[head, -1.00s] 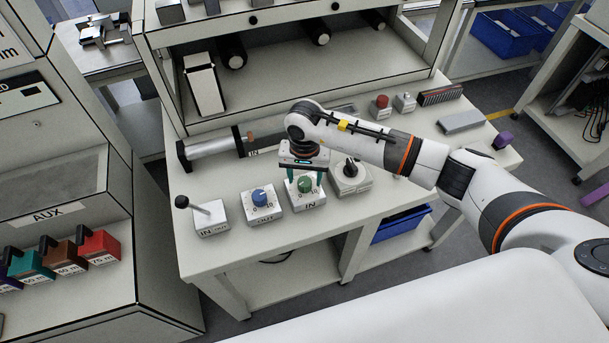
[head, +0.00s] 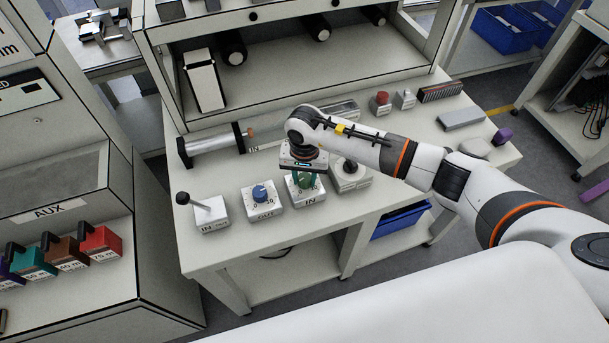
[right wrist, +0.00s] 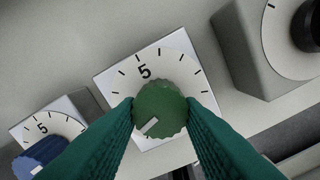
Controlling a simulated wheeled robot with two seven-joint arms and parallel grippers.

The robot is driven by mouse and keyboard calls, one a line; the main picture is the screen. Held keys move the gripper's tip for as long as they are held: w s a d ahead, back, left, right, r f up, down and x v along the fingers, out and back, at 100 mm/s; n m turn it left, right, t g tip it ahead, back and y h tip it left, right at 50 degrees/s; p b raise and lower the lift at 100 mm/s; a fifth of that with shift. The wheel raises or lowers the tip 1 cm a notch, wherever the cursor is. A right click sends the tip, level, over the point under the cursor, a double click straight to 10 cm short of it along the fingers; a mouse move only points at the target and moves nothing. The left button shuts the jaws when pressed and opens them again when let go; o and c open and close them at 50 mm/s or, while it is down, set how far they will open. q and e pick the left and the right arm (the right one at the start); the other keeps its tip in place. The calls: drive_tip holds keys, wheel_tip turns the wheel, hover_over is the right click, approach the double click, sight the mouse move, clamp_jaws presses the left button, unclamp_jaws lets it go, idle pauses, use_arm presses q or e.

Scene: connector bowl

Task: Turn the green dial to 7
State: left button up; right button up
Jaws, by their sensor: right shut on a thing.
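The green dial (head: 305,182) sits on a white box labelled IN on the bench. In the right wrist view the green dial (right wrist: 160,110) has a white pointer mark at its lower left, on the side away from the printed 5; other numerals are hidden. My right gripper (head: 306,180) comes down from above. In the right wrist view its teal fingers (right wrist: 161,116) are shut on the dial, one on each side. My left gripper is not in view.
A blue dial (head: 260,193) on a box labelled OUT stands just left. A lever box (head: 210,213) is farther left. A black-knobbed box (head: 349,175) stands close on the right. The bench front is clear.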

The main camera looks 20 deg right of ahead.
drive_tip(key=m+b, duration=0.3)
drive_tip(key=shift+w+f+m, duration=0.1)
drive_tip(key=shift+f+m, duration=0.05)
drive_tip(key=shift+m, duration=0.15)
drive_tip(key=m+b, duration=0.3)
drive_tip(key=shift+m, duration=0.3)
drive_tip(key=m+b, duration=0.2)
drive_tip(key=m, duration=0.1)
drive_tip(key=shift+w+a+m, duration=0.1)
drive_tip(key=shift+m, duration=0.2)
drive_tip(key=m+b, duration=0.3)
drive_tip(key=m, duration=0.1)
drive_tip(key=shift+w+m, duration=0.1)
drive_tip(key=shift+m, duration=0.2)
drive_tip(key=m+b, duration=0.2)
drive_tip(key=m, duration=0.2)
drive_tip(key=m+b, duration=0.1)
drive_tip(key=m, duration=0.3)
drive_tip(key=shift+w, duration=0.1)
drive_tip(key=m, duration=0.2)
drive_tip(key=m+b, duration=0.1)
drive_tip(key=m, duration=0.1)
drive_tip(key=shift+r+m, duration=0.2)
drive_tip(key=shift+m, duration=0.1)
drive_tip(key=shift+d+m+b, duration=0.15)
drive_tip(key=shift+m+b, duration=0.1)
drive_tip(key=shift+m, duration=0.75)
drive_tip(key=shift+d+m+b, duration=0.1)
drive_tip(key=shift+m+b, duration=0.15)
drive_tip(key=shift+m, duration=0.75)
